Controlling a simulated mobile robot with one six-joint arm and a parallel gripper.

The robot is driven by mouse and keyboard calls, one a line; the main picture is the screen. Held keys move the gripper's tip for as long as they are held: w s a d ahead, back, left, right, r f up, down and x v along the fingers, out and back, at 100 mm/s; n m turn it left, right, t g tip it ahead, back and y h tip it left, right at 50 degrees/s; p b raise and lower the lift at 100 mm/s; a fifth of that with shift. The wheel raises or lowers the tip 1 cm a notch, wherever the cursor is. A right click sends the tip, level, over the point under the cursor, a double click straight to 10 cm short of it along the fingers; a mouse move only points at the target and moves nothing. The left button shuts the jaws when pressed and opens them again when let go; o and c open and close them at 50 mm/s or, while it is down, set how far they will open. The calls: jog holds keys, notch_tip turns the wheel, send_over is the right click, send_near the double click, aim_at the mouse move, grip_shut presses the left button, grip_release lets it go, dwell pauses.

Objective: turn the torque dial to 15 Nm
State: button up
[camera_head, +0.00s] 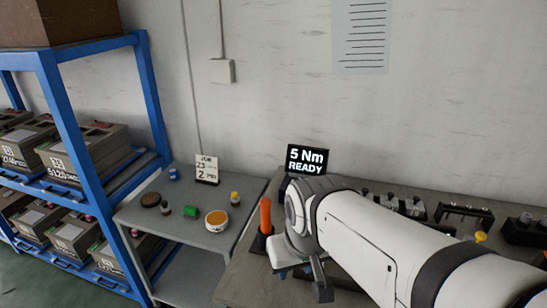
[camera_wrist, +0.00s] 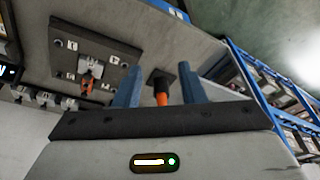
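A small black display (camera_head: 307,160) in the head view reads "5 Nm READY". The wrist view shows a dark panel (camera_wrist: 110,56) at upper left. On it is a dial with an orange part (camera_wrist: 88,70), ringed by small pale labels too small to read. My gripper (camera_wrist: 160,80) has two blue fingers standing well apart with nothing held. The dial panel lies to the left of the fingers in the wrist view, apart from them. In the head view my arm hides the dial and most of the gripper.
An orange upright handle (camera_head: 265,216) on a dark base stands left of my arm; it shows beyond the finger gap in the wrist view (camera_wrist: 161,98). Dark fixtures (camera_head: 464,214) line the bench at right. A side table (camera_head: 190,238) holds small items beside a blue rack (camera_head: 72,130).

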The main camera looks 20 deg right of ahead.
jog(key=shift+s+a, duration=0.1)
jog(key=shift+a, duration=0.1)
jog(key=shift+o, duration=1.9)
jog(key=w+d+r+n+b, duration=0.1)
jog(key=w+d+r+b, duration=0.1)
jog(key=w, duration=1.2)
jog(key=shift+w+d+r+n+y+b, duration=0.15)
jog(key=shift+r+n+y+b, duration=0.2)
jog(key=shift+r, duration=0.25)
jog(key=w+d+f+n+b, duration=0.15)
jog(key=w+d, duration=0.25)
jog(key=w, duration=0.4)
jog(key=w+d+f+n+y+b, duration=0.1)
jog(key=w+d+f, duration=0.1)
jog(key=w+d, duration=0.35)
jog(key=w+d+f+n+b, duration=0.1)
jog(key=w+d+f+b, duration=0.15)
jog(key=w, duration=0.65)
jog(key=w+d+f+n+b, duration=0.1)
jog(key=w+d+f+n, duration=0.1)
jog(key=w+d+f, duration=0.6)
jog(key=shift+t+y, duration=0.3)
jog(key=shift+y, duration=0.15)
jog(key=x, duration=0.3)
jog(key=w+x, duration=0.1)
jog(key=x, duration=0.2)
jog(key=shift+d+r, duration=0.1)
jog(key=shift+d, duration=0.1)
jog(key=shift+c, duration=0.3)
jog(key=c, duration=0.9)
